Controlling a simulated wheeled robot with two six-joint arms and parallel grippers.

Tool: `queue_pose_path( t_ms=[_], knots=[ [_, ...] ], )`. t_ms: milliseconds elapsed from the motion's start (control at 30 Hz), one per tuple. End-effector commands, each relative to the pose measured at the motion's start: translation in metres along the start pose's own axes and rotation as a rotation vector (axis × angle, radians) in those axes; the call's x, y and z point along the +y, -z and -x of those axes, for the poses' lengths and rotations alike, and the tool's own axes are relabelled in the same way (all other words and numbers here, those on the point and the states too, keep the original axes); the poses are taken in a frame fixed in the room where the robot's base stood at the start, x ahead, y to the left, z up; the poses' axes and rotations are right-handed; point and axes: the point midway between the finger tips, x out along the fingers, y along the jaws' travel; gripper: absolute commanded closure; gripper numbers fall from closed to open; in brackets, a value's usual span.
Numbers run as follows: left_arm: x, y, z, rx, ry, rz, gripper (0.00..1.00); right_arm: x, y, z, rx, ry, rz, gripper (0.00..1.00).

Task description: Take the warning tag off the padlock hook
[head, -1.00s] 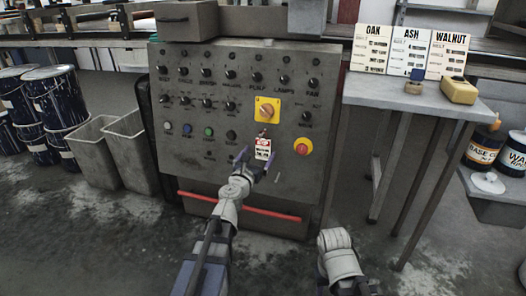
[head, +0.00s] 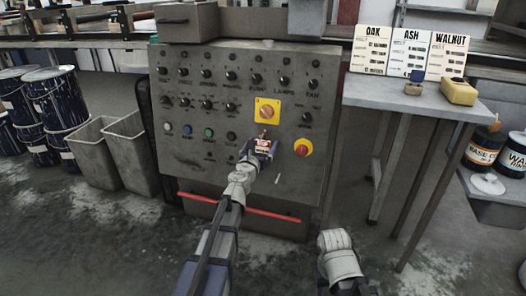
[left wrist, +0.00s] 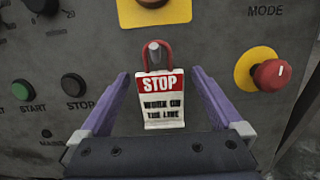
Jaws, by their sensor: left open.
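The warning tag (left wrist: 163,100) is a white plate with a red STOP band, hanging upright on the front of the control panel. A red hook or shackle (left wrist: 167,47) shows at its top in the left wrist view. The tag is also in the head view (head: 262,144), partly covered by my gripper. My left gripper (left wrist: 160,82) is open, with one purple finger on each side of the tag and a gap to it on both sides. In the head view the left gripper (head: 261,147) is in front of the panel. My right gripper is not in view.
The yellow rotary switch (head: 267,111) is just above the tag, and the red stop button (head: 303,147) is to its right. Several buttons and knobs cover the grey panel (head: 200,125). A red bar (head: 270,214) runs low in front.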

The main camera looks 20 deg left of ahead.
Motion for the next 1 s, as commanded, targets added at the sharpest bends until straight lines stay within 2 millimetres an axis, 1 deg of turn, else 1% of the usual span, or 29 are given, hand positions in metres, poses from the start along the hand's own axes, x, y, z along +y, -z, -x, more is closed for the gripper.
queue_pose_path(
  t_ms=[33, 67, 300, 1000],
  knots=[
    [0.0001, 0.0002, -0.0095, 0.000, 0.000, 0.000, 0.00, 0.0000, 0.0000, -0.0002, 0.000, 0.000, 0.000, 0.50],
    [0.0001, 0.0002, -0.0113, 0.000, 0.000, 0.000, 0.00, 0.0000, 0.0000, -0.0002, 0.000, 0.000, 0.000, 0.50],
    [-0.0001, 0.0002, -0.0108, 0.000, 0.000, 0.000, 0.01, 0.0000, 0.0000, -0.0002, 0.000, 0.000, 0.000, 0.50],
    [0.0002, 0.0002, -0.0107, 0.000, -0.001, 0.000, 0.80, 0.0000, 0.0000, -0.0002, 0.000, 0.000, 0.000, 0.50]
  ],
)
